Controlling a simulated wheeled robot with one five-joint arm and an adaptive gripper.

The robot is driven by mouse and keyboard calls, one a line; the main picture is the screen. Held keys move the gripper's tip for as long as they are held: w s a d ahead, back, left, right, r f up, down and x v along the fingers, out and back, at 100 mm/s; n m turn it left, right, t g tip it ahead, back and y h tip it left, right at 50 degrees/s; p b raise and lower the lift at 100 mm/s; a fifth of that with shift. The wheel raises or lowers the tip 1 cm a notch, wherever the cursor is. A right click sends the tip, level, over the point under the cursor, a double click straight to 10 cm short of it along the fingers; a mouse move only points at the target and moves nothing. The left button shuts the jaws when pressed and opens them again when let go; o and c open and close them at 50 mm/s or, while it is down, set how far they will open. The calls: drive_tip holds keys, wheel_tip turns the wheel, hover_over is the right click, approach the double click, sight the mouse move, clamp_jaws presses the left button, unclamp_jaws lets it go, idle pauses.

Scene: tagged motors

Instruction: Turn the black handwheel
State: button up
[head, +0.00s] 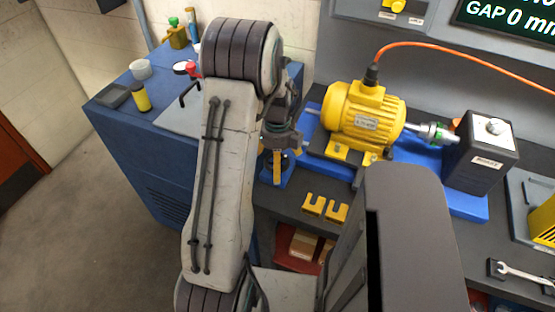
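No black handwheel can be made out for certain in the head view; my arm hides part of the bench around the middle. A small blue fixture with a yellow upright (278,168) stands just left of the motor's blue base, with dark parts close to it. My gripper (284,150) appears to be at the end of my arm, over or beside this fixture. It is small and partly hidden, so its fingers and any contact are unclear. A yellow motor (362,118) sits on the blue base (420,160) to the right.
A grey-black box (482,150) stands right of the motor. A blue cabinet (150,165) holds small containers. An orange cable (450,50) crosses above. The left floor is clear.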

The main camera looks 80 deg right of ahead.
drive_tip(key=shift+c, duration=0.2)
drive_tip(key=c, duration=1.2)
